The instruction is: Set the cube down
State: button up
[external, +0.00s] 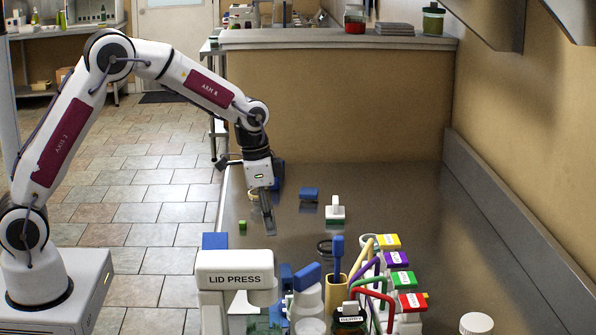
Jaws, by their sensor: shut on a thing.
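My gripper (267,214) points down low over the left part of the steel counter (380,222). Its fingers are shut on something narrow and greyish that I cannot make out. A small green cube (242,226) is on the counter just left of the fingertips, and a gap shows between them. A blue block (309,194) lies further back to the right. Another blue piece (278,182) shows partly behind the gripper. Whether the fingertips touch the counter cannot be told.
A white-handled item (335,208) stands right of the gripper. The lid press (235,262), a tan tool holder (337,292) and labelled containers (397,258) crowd the front. A white lid (476,323) is at front right. The counter's right middle is clear.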

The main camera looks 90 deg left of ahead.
aim_at(284, 247)
jog(key=shift+w, duration=0.25)
jog(key=shift+w, duration=0.1)
jog(key=shift+w, duration=1)
jog(key=shift+f, duration=1.55)
jog(key=shift+f, duration=0.2)
jog(key=o, duration=0.7)
jog(key=shift+r, duration=0.15)
